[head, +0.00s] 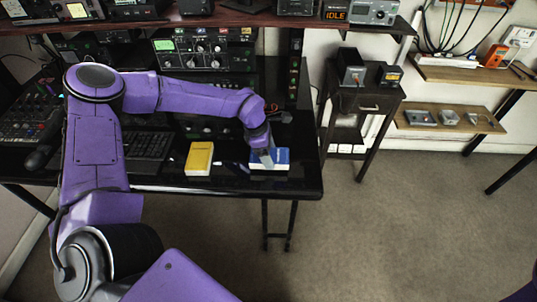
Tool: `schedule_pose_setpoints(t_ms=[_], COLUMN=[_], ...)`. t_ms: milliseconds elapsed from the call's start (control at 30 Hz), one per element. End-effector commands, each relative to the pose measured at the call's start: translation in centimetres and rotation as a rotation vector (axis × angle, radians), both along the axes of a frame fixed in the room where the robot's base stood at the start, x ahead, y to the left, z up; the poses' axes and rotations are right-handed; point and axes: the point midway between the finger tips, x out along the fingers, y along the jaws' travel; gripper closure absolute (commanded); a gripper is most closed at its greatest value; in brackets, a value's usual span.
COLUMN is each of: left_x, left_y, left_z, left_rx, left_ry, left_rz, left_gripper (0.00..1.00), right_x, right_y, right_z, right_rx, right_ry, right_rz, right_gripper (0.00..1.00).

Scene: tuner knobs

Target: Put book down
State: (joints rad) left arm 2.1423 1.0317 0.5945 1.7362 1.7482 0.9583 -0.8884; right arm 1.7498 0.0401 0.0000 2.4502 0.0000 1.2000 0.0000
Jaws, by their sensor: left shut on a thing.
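A blue book (281,158) with a pale lower edge is at the right front part of the black desk (308,178). My left gripper (266,157) reaches down over the book from above and is shut on it. The gripper covers the book's middle and left part. I cannot tell whether the book touches the desk top or is slightly above it. A yellow book (199,158) lies on the desk to the left of the blue one, apart from it. My right gripper is out of view.
A keyboard (148,145) lies left of the yellow book. A radio unit with knobs (190,50) stands at the back under a shelf (250,20). A dark side table (365,102) stands right of the desk. The floor in front is clear.

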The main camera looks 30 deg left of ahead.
Motion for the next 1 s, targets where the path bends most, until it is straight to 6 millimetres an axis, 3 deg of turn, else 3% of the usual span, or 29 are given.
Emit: schedule_pose_setpoints(t_ms=[100, 433, 467, 500, 533, 833, 1000], left_x=[0.0, 0.0, -0.1, 0.0, 0.0, -0.1, -0.6], left_y=[0.0, 0.0, 0.0, 0.0, 0.0, 0.1, 1.1], left_z=[-1.2, -1.8, -1.8, -1.6, -1.6, -0.7, 3.1], left_rx=[0.001, 0.000, 0.000, 0.000, 0.000, 0.000, -0.002], left_ry=[-0.001, -0.001, -0.001, -0.001, -0.001, -0.003, -0.008], left_rz=[-0.001, 0.000, 0.000, 0.000, 0.000, 0.002, 0.003], left_gripper=[0.58, 0.58, 0.19, 0.06, 0.00, 0.00, 0.00], right_x=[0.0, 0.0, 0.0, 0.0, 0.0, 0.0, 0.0], right_y=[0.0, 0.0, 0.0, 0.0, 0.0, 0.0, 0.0], right_z=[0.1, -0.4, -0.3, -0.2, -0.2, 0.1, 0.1], right_rx=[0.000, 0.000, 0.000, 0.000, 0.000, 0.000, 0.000], right_ry=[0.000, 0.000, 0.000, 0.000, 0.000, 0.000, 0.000], right_rz=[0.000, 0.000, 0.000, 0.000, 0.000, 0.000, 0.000], right_gripper=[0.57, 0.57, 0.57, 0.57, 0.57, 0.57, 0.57])
